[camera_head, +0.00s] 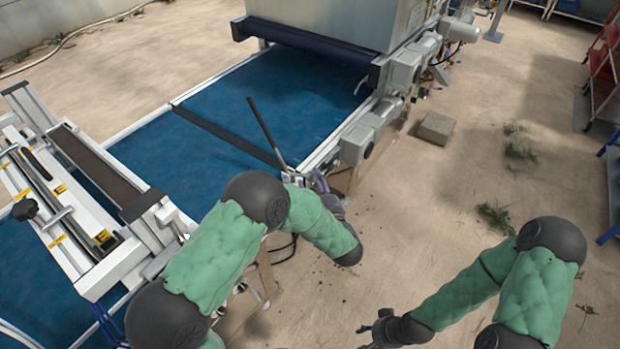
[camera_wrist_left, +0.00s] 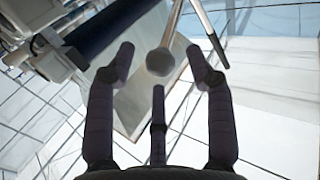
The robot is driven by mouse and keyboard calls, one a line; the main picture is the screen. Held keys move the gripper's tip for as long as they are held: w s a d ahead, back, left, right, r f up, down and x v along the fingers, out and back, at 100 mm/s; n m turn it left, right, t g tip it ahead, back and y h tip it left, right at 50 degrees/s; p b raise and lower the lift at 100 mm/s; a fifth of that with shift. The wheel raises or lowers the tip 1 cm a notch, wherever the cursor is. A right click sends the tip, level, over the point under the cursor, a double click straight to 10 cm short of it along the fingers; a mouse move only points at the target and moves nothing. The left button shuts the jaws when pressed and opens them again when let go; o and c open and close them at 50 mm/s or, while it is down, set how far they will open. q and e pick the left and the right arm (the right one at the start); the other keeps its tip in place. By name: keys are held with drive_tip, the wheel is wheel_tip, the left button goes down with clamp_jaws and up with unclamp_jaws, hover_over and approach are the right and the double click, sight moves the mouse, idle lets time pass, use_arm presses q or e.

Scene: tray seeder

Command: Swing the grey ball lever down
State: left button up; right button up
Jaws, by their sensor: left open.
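The grey ball (camera_wrist_left: 160,62) of the lever shows in the left wrist view, on a thin grey stem (camera_wrist_left: 174,18) running to the top edge. My left gripper (camera_wrist_left: 161,75) is open, with its dark fingers on either side of the ball in the picture; I cannot tell if they touch it. In the head view my left gripper (camera_head: 322,184) is beside the machine's near rail, partly hidden by my arm, and the ball cannot be made out there. My right gripper (camera_head: 377,329) hangs low over the floor, away from the machine.
A thin dark rod (camera_head: 264,126) rises beside the blue conveyor belt (camera_head: 300,92). Grey motor boxes (camera_head: 357,141) line the machine's side. A second metal rod (camera_wrist_left: 209,34) is close to the right finger.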

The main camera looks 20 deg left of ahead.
use_arm(q)
drive_tip(key=shift+b+x, duration=0.3)
drive_tip(key=shift+x, duration=1.25)
clamp_jaws()
drive_tip(key=shift+r, duration=0.1)
